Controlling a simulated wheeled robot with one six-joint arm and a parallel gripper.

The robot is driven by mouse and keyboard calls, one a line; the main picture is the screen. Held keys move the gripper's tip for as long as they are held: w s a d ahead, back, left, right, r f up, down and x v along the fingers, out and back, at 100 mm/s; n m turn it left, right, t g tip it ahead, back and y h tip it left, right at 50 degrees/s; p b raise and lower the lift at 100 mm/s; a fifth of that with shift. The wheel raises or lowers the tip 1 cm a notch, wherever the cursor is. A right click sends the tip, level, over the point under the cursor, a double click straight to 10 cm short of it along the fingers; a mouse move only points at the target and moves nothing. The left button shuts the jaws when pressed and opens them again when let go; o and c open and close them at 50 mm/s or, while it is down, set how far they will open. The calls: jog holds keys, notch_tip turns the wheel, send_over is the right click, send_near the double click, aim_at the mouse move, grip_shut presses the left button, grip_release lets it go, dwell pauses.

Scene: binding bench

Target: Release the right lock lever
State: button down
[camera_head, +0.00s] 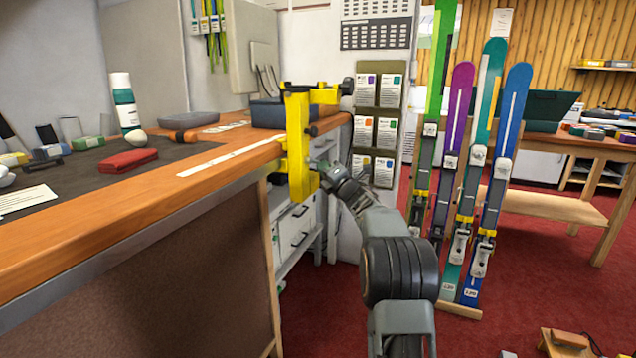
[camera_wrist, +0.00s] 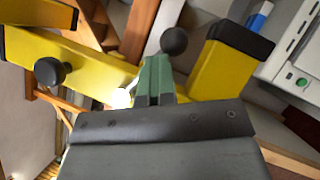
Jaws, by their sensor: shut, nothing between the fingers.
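A yellow clamp (camera_head: 297,130) with black end parts stands at the corner of the wooden bench. My gripper (camera_head: 328,170) is at the clamp's right side, low on its yellow upright. In the wrist view, my gripper (camera_wrist: 157,68) shows as two green fingers held together, with nothing between them. A black ball knob (camera_wrist: 174,40) appears right by the fingertips; I cannot tell whether they touch. Another black knob (camera_wrist: 50,72) sits on the yellow bar at left. I cannot tell for certain which part is the right lock lever.
The bench top (camera_head: 120,215) runs to the left, with a red block (camera_head: 128,161) and a bottle (camera_head: 125,104) on it. Several upright skis (camera_head: 455,150) stand to the right. Red carpet floor is open between bench and skis.

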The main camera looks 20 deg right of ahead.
jog(key=shift+w+a+f, duration=0.15)
jog(key=shift+w+f, duration=0.1)
jog(key=shift+f, duration=0.05)
dwell(0.4)
jog(key=s+d+f+b, duration=0.3)
jog(key=s+d+f, duration=0.1)
jog(key=s+f, duration=0.4)
jog(key=shift+s, duration=0.65)
